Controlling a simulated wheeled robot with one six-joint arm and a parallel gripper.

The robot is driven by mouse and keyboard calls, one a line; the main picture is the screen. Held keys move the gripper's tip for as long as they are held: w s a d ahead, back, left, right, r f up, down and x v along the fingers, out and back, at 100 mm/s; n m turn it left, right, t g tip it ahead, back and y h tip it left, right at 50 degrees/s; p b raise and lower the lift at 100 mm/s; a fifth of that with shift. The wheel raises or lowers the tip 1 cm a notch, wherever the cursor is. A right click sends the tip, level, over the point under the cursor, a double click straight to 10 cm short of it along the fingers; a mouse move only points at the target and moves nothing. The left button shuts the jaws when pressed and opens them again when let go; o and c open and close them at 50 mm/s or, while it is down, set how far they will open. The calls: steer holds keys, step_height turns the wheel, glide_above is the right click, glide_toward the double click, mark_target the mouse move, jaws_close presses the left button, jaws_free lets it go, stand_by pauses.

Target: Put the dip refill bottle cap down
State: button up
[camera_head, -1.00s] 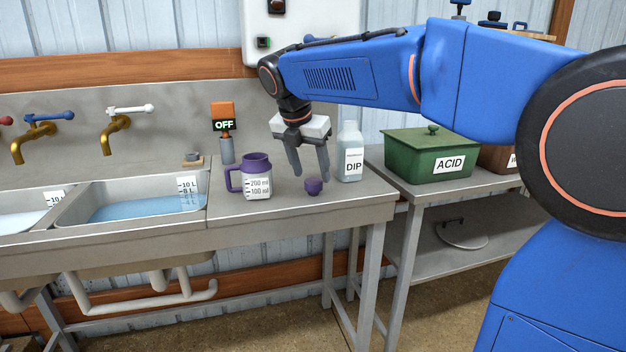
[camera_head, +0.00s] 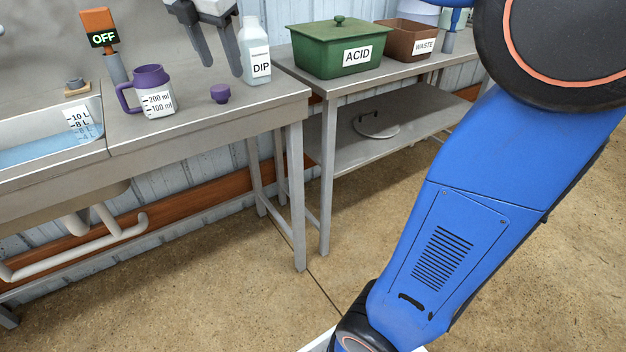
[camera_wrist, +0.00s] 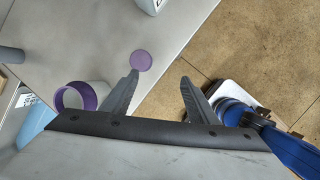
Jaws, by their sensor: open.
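The dip refill bottle cap (camera_head: 220,93) is small and purple. It stands on the metal table near its front right part, and it shows as a purple disc in the wrist view (camera_wrist: 141,60). My gripper (camera_head: 222,70) is open and empty above the cap, apart from it; its upper part is cut off by the head view's top edge. In the wrist view its two fingers (camera_wrist: 159,76) are spread, with the cap beyond the left fingertip. The white DIP bottle (camera_head: 254,52) stands uncapped to the right of the cap.
The OFF post (camera_head: 101,40) and sink (camera_head: 50,130) are farther left. A green ACID box (camera_head: 338,48) and brown WASTE box (camera_head: 405,39) stand on the right table. The tabletop's front is clear.

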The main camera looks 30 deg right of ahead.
steer(key=s+d+f+m+y, duration=0.1)
steer(key=s+d+f+m, duration=0.2)
steer(key=s+f+m, duration=0.9)
steer(key=s+d+f+m+t+y, duration=0.1)
steer(key=s+d+f+m, duration=0.3)
steer(key=s+f+m, duration=0.7)
steer(key=s+f, duration=0.2)
steer(key=s, duration=0.1)
steer(key=shift+d+m+t+y, duration=0.25)
steer(key=shift+m+t+y, duration=0.05)
steer(key=shift+m, duration=0.1)
